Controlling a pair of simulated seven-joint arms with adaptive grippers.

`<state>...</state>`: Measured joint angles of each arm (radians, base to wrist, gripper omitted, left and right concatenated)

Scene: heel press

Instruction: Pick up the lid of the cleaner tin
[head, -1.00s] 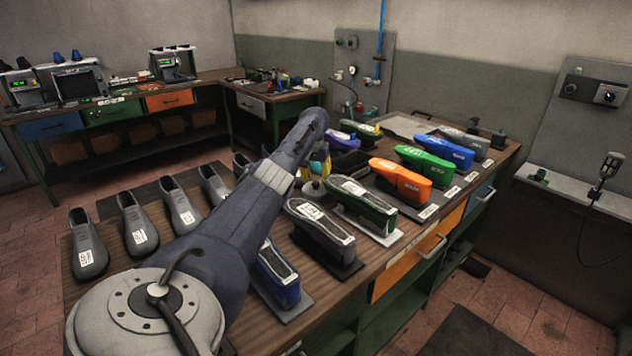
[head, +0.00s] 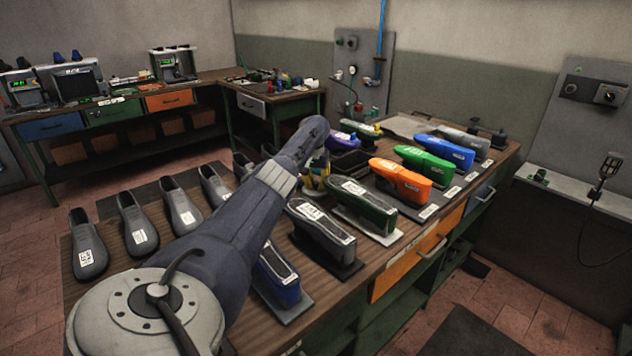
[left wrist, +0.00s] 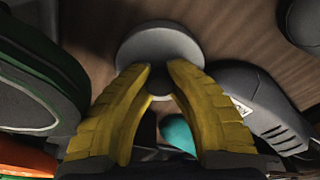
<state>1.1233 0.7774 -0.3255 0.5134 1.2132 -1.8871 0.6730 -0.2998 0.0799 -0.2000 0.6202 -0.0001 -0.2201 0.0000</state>
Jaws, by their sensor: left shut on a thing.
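The lid is a round grey disc (left wrist: 158,42) with a small dark knob (left wrist: 159,82) in the left wrist view. The yellow fingers of my left gripper (left wrist: 160,76) are shut on the knob from both sides. In the head view my left gripper (head: 316,178) is small and partly hidden behind my arm, close to the bench top. I cannot make out the lid or the tin's body there, and cannot tell whether the lid is off the surface. My right gripper is not in view.
Grey shoe lasts (head: 135,222) stand in a row on the left of the bench. A dark green last (head: 360,205) and a dark grey one (head: 320,232) stand right of the gripper. A teal round object (left wrist: 178,132) shows between the fingers.

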